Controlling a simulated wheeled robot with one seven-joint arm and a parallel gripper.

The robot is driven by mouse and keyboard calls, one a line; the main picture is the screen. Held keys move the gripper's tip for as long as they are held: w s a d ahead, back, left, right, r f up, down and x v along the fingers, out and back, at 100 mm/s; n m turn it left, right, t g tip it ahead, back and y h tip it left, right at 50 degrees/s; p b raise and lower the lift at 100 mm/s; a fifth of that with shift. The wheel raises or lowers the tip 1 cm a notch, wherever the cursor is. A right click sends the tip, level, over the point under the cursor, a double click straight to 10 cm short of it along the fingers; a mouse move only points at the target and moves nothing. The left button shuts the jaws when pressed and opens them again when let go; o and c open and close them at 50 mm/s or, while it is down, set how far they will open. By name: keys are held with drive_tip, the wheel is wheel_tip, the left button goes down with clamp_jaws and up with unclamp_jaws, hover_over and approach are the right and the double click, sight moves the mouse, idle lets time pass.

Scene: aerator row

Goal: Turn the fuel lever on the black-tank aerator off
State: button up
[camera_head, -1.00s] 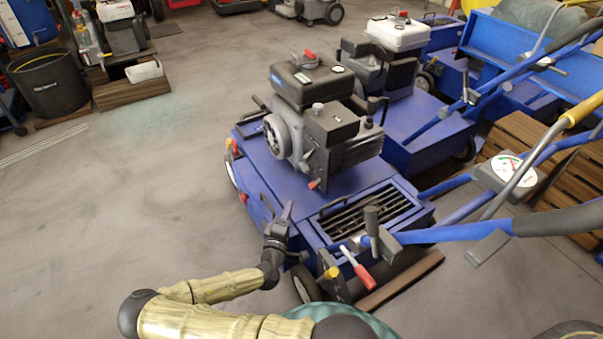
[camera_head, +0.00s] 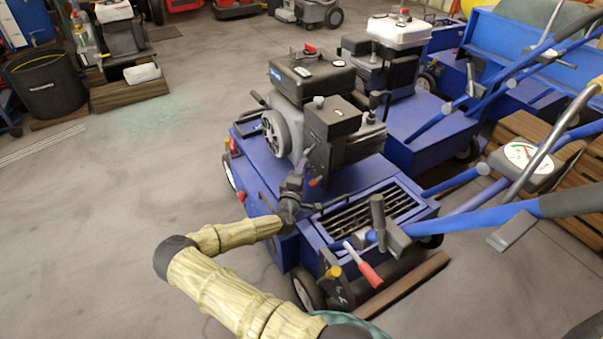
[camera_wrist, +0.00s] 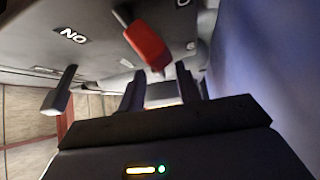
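The black-tank aerator stands in the middle of the head view, with its black tank (camera_head: 312,78) on top of the engine (camera_head: 335,135). A small red lever (camera_head: 315,182) shows low on the engine. It shows larger in the wrist view (camera_wrist: 146,42), slanting beside a panel with an upside-down "ON" mark and a partly cut-off mark. My gripper (camera_head: 299,168) is at the engine's lower front, close to that lever. In the wrist view my gripper (camera_wrist: 160,75) has its two fingers apart, with the lever's end in line with the gap. Contact cannot be told.
A black lever (camera_wrist: 60,92) hangs left of my fingers. The aerator's handlebar (camera_head: 465,225) and red-handled lever (camera_head: 365,265) stand at right. A white-tank aerator (camera_head: 398,30) is behind. Open floor (camera_head: 130,190) lies left.

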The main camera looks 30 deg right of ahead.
drive_tip(key=shift+w+d, duration=0.1)
drive_tip(key=shift+d, duration=0.2)
drive_tip(key=shift+a, duration=0.15)
drive_tip(key=c, duration=0.3)
clamp_jaws()
drive_tip(key=shift+r, duration=0.15)
